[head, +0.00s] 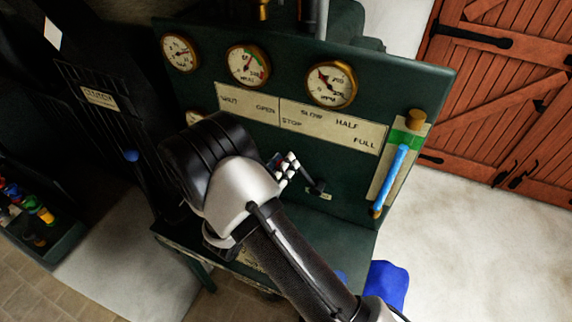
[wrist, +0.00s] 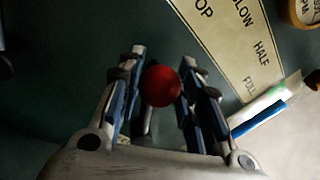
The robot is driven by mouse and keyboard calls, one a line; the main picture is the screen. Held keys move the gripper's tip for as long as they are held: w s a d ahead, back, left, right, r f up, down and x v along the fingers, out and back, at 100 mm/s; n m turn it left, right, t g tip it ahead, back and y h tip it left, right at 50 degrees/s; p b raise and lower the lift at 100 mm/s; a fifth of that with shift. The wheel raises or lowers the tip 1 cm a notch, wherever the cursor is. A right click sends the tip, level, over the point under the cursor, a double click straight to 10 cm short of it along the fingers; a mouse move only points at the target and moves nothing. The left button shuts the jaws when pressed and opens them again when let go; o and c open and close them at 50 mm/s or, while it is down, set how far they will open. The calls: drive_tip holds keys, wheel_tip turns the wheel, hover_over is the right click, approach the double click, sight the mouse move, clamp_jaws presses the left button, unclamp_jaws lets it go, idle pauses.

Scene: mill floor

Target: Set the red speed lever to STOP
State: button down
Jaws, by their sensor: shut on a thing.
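The red speed lever shows in the wrist view as a round red knob (wrist: 162,86) on a dark stem. My gripper (wrist: 160,98) has one finger on each side of the knob and is shut on it. The lever's label plate (head: 330,127) reads STOP, SLOW, HALF, FULL from left to right. It also shows in the wrist view (wrist: 222,35), up and right of the knob. I cannot tell which mark the lever points to.
Three brass gauges (head: 248,64) line the panel top. A sight tube with blue liquid (head: 390,180) stands at the panel's right edge. A blue-knobbed lever (head: 131,156) stands at left. Open floor (head: 480,240) lies right.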

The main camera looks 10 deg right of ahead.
drive_tip(key=c, duration=1.1)
unclamp_jaws()
drive_tip(key=shift+a, duration=0.15)
drive_tip(key=v, duration=1.2)
